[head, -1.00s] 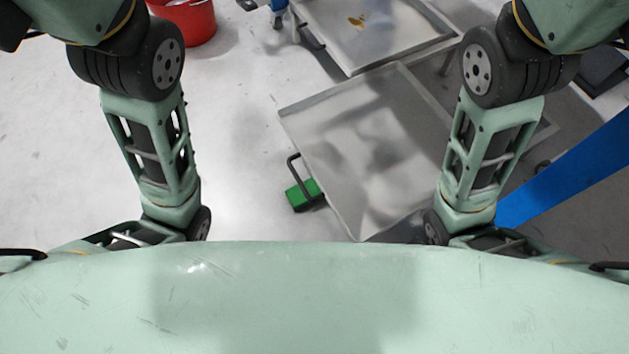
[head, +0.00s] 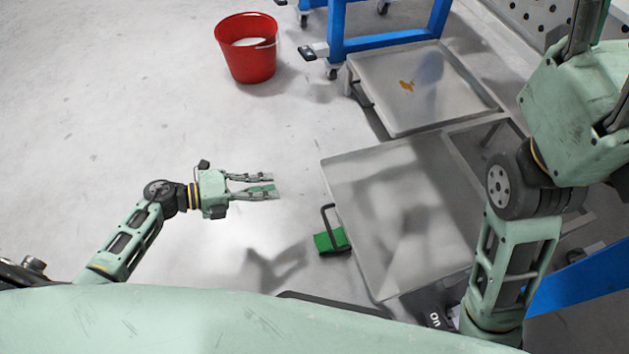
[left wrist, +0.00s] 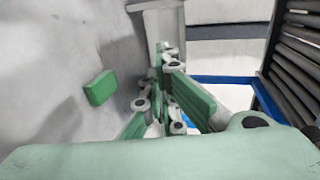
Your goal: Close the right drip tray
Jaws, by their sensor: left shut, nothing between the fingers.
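Two shallow grey drip trays are pulled out low over the floor in the head view. The nearer tray (head: 375,185), apparently the right one, stands further out to the left and has a dark bar handle (head: 325,218) on its left edge. The farther tray (head: 452,118) has an orange stain. My left gripper (head: 275,185) is shut and empty, left of the nearer tray and apart from it, its fingers pointing right toward the tray. Its green finger pads (left wrist: 168,105) show in the left wrist view. My right gripper is out of view.
A green block (head: 332,241) lies by the nearer tray's handle; a green block also shows in the left wrist view (left wrist: 101,88). A red bucket (head: 247,60) stands at the back. A blue wheeled frame (head: 385,43) is behind the farther tray. The floor at left is clear.

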